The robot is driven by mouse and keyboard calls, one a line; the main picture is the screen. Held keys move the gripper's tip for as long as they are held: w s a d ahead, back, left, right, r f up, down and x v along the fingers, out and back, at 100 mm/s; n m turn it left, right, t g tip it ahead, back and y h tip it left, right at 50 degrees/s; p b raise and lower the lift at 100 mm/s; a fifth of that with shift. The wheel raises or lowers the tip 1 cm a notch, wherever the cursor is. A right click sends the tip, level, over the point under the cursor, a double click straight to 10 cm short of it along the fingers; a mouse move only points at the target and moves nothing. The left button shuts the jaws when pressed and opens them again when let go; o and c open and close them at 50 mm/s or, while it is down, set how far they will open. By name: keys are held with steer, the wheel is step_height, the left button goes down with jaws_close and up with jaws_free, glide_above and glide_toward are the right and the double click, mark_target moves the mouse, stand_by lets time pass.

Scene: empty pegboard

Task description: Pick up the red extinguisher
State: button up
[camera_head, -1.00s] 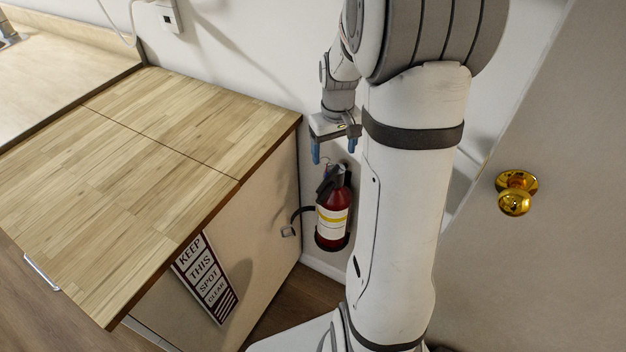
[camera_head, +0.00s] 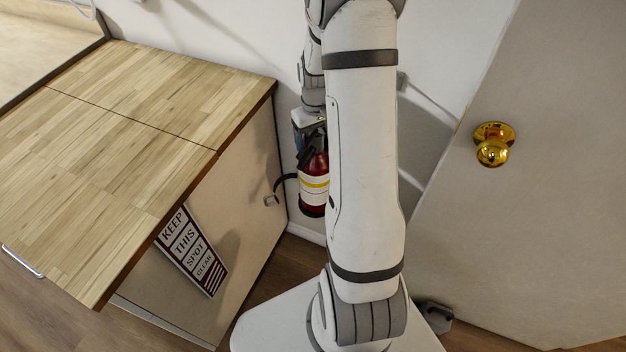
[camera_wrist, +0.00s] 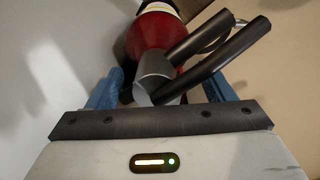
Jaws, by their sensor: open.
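The red extinguisher (camera_head: 313,180) has a white and yellow label and a black handle on top. It stands upright against the wall beside the wooden-topped counter, and my arm hides part of its right side in the head view. My gripper (camera_wrist: 163,88) is open at the top of the extinguisher. In the wrist view its blue fingers lie on either side of the grey neck and black levers of the extinguisher (camera_wrist: 147,32). I cannot tell whether the fingers touch it.
The counter (camera_head: 125,125) stands close on the left, with a "keep this spot clear" sign (camera_head: 191,250) on its side. A black hose or strap (camera_head: 283,184) lies between counter and extinguisher. A door with a brass knob (camera_head: 492,150) is on the right.

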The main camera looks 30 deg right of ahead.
steer(key=shift+c, duration=0.3)
jaws_close()
stand_by(0.5)
steer(key=shift+w+r, duration=0.15)
steer(key=shift+r, duration=0.05)
